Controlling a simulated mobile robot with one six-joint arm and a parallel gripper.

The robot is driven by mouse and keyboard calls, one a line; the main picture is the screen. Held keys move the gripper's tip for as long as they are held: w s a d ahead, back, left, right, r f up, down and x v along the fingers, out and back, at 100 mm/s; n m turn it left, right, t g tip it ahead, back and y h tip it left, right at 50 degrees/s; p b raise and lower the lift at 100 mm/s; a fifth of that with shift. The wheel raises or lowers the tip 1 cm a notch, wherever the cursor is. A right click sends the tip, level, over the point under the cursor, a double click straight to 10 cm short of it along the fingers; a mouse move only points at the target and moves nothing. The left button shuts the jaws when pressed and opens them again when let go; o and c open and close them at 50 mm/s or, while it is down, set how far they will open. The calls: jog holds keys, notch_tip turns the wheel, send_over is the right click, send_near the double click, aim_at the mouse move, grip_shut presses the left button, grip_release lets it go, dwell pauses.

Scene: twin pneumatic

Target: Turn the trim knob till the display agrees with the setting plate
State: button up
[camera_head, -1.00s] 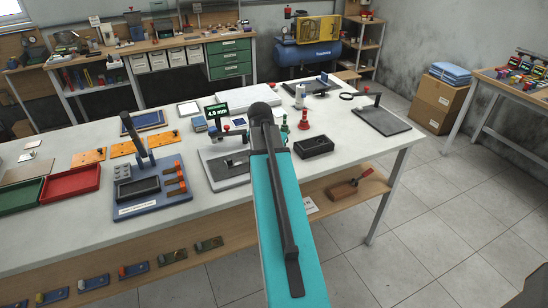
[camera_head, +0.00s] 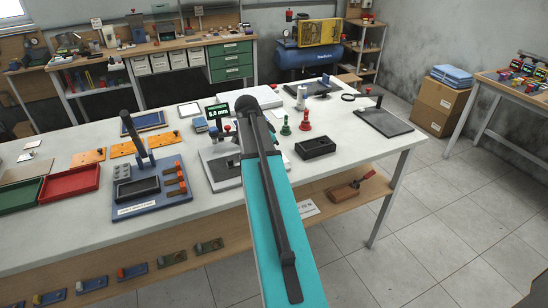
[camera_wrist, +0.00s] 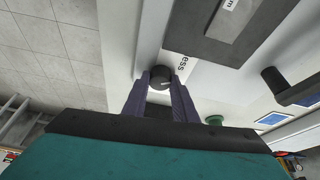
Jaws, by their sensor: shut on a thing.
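My gripper (camera_wrist: 159,84) is shut on the dark round trim knob (camera_wrist: 160,75), with a finger on each side of it in the wrist view. A light mark shows on the knob's face. In the head view my arm hides the knob and the fingers. The small display (camera_head: 218,111) with green lit characters stands on the bench left of my arm; its reading seems to be 5.0 mm, but it is small. In the wrist view a pale plate (camera_wrist: 231,4) ending in "m" is cut off at the top edge; I cannot tell whether it is the setting plate.
Green (camera_head: 286,127) and red (camera_head: 305,121) knobbed pieces and a black tray (camera_head: 316,147) stand right of my arm. A blue fixture (camera_head: 152,203) with an upright handle stands left. The bench's front edge runs below my arm.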

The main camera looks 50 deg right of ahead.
jog(key=shift+s, duration=0.1)
dwell(0.3)
jog(key=o, duration=1)
jog(key=shift+o, duration=0.2)
jog(key=shift+w+a+r, duration=0.2)
jog(key=shift+r, duration=0.45)
jog(key=b+v, duration=0.2)
jog(key=v, duration=1)
jog(key=shift+r+b, duration=0.2)
jog(key=shift+b, duration=0.15)
